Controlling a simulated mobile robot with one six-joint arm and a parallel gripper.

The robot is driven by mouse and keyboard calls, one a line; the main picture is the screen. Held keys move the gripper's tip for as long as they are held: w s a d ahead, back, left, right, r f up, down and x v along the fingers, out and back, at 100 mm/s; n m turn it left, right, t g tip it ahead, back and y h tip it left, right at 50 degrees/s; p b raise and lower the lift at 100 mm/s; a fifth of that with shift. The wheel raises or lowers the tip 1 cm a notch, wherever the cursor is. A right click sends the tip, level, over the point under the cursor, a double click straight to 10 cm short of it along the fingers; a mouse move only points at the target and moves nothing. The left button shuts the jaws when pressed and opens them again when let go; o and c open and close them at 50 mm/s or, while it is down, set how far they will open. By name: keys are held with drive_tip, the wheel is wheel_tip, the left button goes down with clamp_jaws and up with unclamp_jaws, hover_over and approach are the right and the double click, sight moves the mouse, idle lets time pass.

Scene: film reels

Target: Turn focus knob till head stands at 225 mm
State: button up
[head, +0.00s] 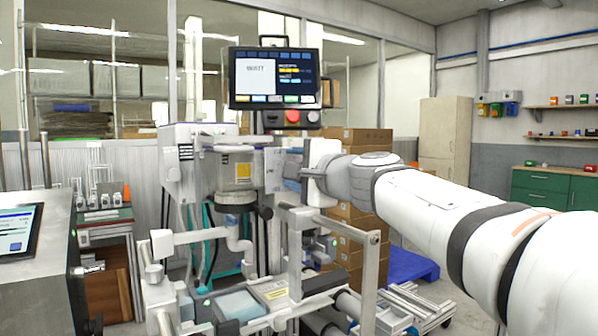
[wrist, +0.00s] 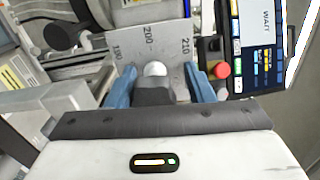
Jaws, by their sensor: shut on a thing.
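In the wrist view a silver round-ended knob (wrist: 154,69) stands between the two blue fingers of my gripper (wrist: 158,84), which is shut on it. Behind it is a grey scale plate (wrist: 168,48) printed 190, 200 and 210. I cannot make out a pointer or where the head stands on the scale. In the head view my gripper (head: 296,173) reaches in from the right against the machine's upright. My gripper hides the knob there. The machine (head: 237,170) has a cylindrical part at its upper middle.
A screen (head: 275,77) above the machine reads WAIT, with a red button (head: 293,116) below it. A metal post frame (head: 372,275) stands under my arm. Stacked cartons (head: 355,240) and a blue pallet (head: 408,265) lie behind. A tablet (head: 18,230) is at the left.

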drive_tip(key=shift+s+d+r, duration=0.1)
drive_tip(key=shift+s+r, duration=0.05)
drive_tip(key=shift+r, duration=0.45)
drive_tip(key=o, duration=0.7)
drive_tip(key=shift+f, duration=0.1)
drive_tip(key=v, duration=0.7)
drive_tip(key=shift+s+d+f, duration=0.15)
drive_tip(key=shift+s+d, duration=0.05)
